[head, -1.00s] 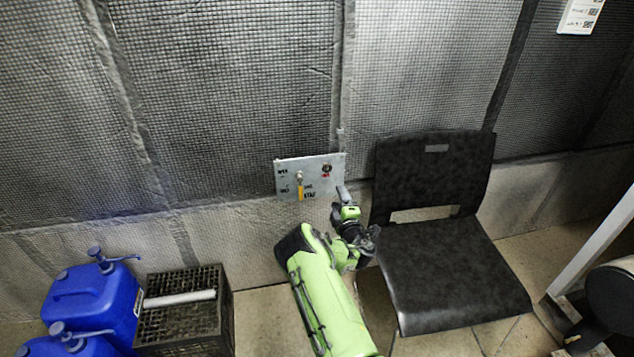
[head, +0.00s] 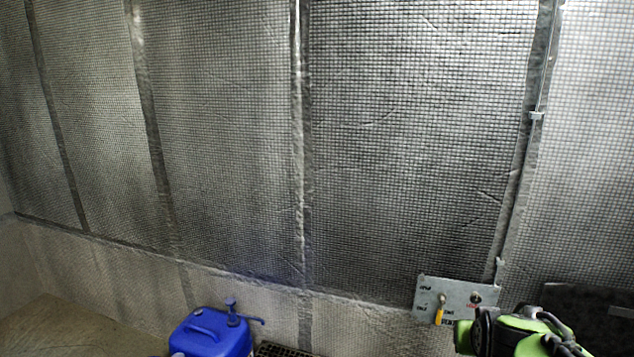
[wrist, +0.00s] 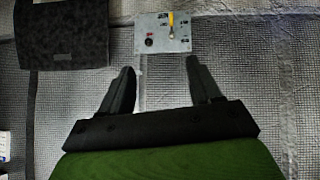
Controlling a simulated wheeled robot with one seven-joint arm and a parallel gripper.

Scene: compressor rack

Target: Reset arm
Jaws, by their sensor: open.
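My gripper (wrist: 160,66) is open and empty in the wrist view, its two dark fingers apart with the mesh-covered wall between and beyond them. A grey control panel (wrist: 153,28) with a yellow-handled lever (wrist: 171,20) and a dark knob (wrist: 149,42) lies beyond the fingertips, apart from them. In the head view, the panel (head: 455,292) is on the wall at lower right. Its yellow handle (head: 439,316) hangs down. My green and black arm shows at the bottom right, beside and partly over the panel's lower right; the fingertips are not clear there.
A blue jerrycan (head: 210,335) with a pump stands on the floor at the bottom, with part of a black crate (head: 282,350) beside it. Floor at the far left is clear.

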